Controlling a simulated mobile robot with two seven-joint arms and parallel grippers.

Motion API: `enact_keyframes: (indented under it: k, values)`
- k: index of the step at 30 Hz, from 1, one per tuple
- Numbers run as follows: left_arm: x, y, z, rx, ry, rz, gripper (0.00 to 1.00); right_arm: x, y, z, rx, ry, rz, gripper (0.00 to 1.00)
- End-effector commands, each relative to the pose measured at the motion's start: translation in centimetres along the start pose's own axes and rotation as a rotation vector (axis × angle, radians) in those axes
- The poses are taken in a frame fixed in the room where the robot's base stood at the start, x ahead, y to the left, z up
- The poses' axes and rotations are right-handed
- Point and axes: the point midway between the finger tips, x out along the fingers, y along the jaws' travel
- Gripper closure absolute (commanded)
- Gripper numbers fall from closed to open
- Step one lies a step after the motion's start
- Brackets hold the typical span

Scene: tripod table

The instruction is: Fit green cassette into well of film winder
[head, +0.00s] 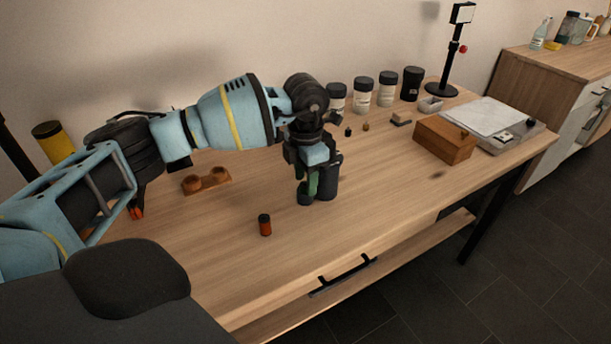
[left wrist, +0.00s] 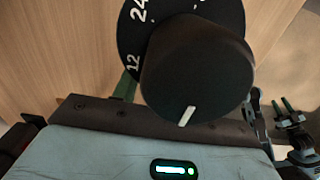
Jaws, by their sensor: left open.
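My left gripper (head: 308,188) points down at the black film winder (head: 328,181) on the table, its jaws open around or beside the winder's upper part; I cannot tell whether they touch. In the left wrist view the winder's black knob (left wrist: 197,72) with a white mark fills the middle, above a numbered dial. A green strip (left wrist: 128,86) shows left of the knob, probably a finger. I cannot make out the green cassette for certain. A small gripper-like part with green prongs (left wrist: 288,112) at the right edge looks like my right gripper.
An orange-and-black cassette (head: 265,225) stands in front of the winder. A wooden holder (head: 206,180) lies to the left. Dark-lidded jars (head: 362,94), a wooden box (head: 444,139), a light panel (head: 489,117) and a stand (head: 453,60) are behind and right. The front table middle is clear.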

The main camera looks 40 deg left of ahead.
Motion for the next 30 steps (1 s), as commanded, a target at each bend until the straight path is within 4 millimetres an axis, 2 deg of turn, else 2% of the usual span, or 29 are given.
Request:
enact_keyframes:
  k: [4,8,21,25,30]
  values:
    - [-0.2,0.0,0.0,0.000,-0.001,0.000,0.57,-0.1,0.0,-0.1,0.000,0.003,0.000,0.64]
    - [-1.4,0.0,0.1,0.000,-0.003,0.001,0.57,-0.1,0.0,-0.2,-0.001,0.003,0.000,0.64]
    - [-9.7,0.0,0.1,0.001,-0.004,0.001,0.57,-0.3,0.0,-0.3,-0.001,0.003,0.001,0.64]
    - [-11.2,0.0,0.1,0.001,-0.002,0.001,0.57,-0.3,0.0,-0.1,-0.001,-0.001,0.001,0.64]
    - [-12.2,0.0,0.1,0.001,-0.001,0.000,0.57,-0.4,0.0,-0.1,-0.001,-0.002,0.000,0.64]
